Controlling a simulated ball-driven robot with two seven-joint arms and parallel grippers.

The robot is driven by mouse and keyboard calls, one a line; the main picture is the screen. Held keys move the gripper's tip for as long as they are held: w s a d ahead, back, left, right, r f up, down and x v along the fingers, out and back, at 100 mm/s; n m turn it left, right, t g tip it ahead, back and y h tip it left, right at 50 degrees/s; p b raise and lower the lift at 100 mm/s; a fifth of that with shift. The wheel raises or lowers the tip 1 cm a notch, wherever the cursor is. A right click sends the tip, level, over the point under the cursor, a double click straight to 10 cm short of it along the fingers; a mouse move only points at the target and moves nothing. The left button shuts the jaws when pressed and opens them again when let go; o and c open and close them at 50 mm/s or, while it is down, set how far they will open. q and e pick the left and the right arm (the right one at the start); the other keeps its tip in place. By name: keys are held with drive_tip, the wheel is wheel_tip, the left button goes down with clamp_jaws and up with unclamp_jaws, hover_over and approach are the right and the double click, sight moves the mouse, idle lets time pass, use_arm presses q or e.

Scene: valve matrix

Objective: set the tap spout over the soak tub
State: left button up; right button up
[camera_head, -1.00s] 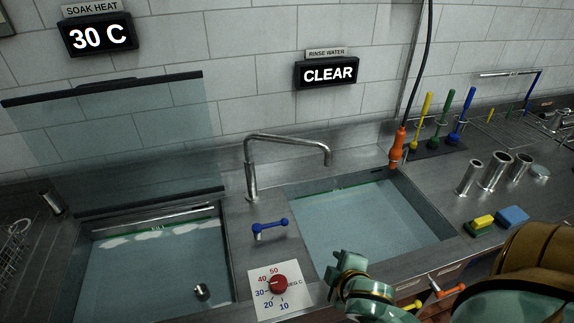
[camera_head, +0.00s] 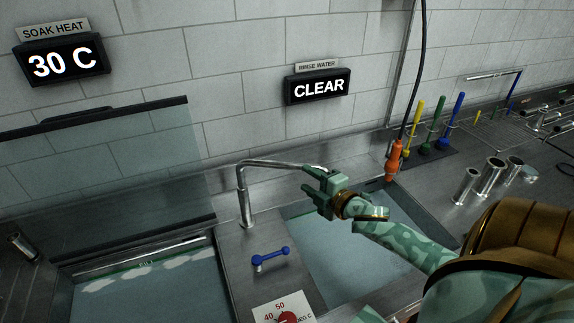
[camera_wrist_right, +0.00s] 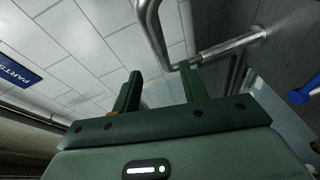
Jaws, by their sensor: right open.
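The metal tap spout (camera_head: 275,163) rises from a post between the two tubs and reaches right, with its end over the rinse tub. The soak tub (camera_head: 150,290) is at the lower left, holding water with patches of foam. My right gripper (camera_head: 313,180) is at the spout's free end, over the rinse tub, with its jaws open. In the right wrist view the bent spout pipe (camera_wrist_right: 157,35) passes just beyond the fingertips of the open gripper (camera_wrist_right: 162,82), close to the right finger. I cannot tell whether they touch. My left gripper is not in view.
The rinse tub (camera_head: 350,260) lies under my right arm. A blue lever (camera_head: 271,257) and a red heat dial (camera_head: 283,318) sit on the divider. A glass screen (camera_head: 110,180) stands behind the soak tub. An orange sprayer (camera_head: 394,160) hangs at the right, near upright brushes.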

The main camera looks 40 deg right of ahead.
sight(291, 168)
drive_tip(key=w, duration=0.5)
drive_tip(key=w+f, duration=0.1)
drive_tip(key=w, duration=0.2)
drive_tip(key=shift+d+f, duration=0.1)
drive_tip(key=shift+d, duration=0.1)
drive_tip(key=shift+w+f, duration=0.2)
drive_tip(key=shift+w, duration=0.75)
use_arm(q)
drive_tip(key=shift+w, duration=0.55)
use_arm(e)
drive_tip(key=shift+s, duration=0.1)
clamp_jaws()
